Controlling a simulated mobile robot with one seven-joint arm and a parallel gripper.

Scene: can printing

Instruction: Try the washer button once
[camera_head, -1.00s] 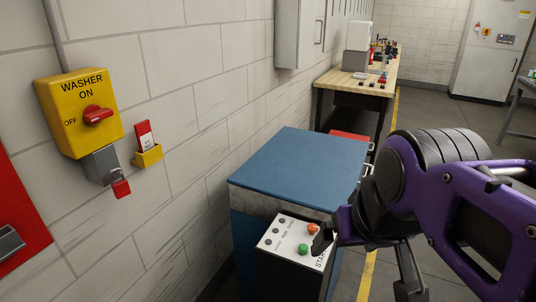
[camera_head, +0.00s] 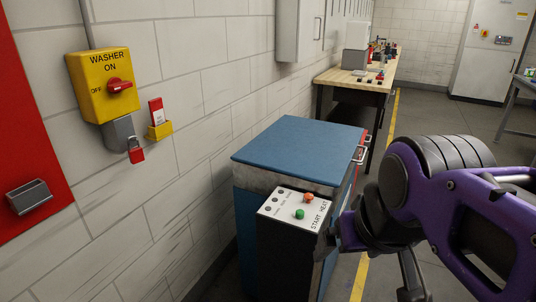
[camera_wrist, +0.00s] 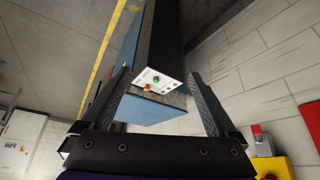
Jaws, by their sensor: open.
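The control panel (camera_head: 294,208) is a white sloping plate on a dark box at the front of the blue-topped cabinet. It has a green button (camera_head: 300,214), an orange button (camera_head: 308,198), several small dark dots and printed words including START. My gripper (camera_head: 328,242) is just right of the panel, apart from both buttons; its tips are hard to make out there. In the wrist view my gripper (camera_wrist: 160,76) is open and empty, with the panel, green button (camera_wrist: 156,79) and orange button (camera_wrist: 147,88) showing between its fingers, farther off.
A yellow WASHER switch box (camera_head: 100,87) with a red knob (camera_head: 121,86) is on the left wall. A red padlock (camera_head: 136,152) hangs below it, beside a yellow tag holder (camera_head: 159,130). The blue cabinet top (camera_head: 299,143) is bare. A wooden workbench (camera_head: 347,78) stands behind.

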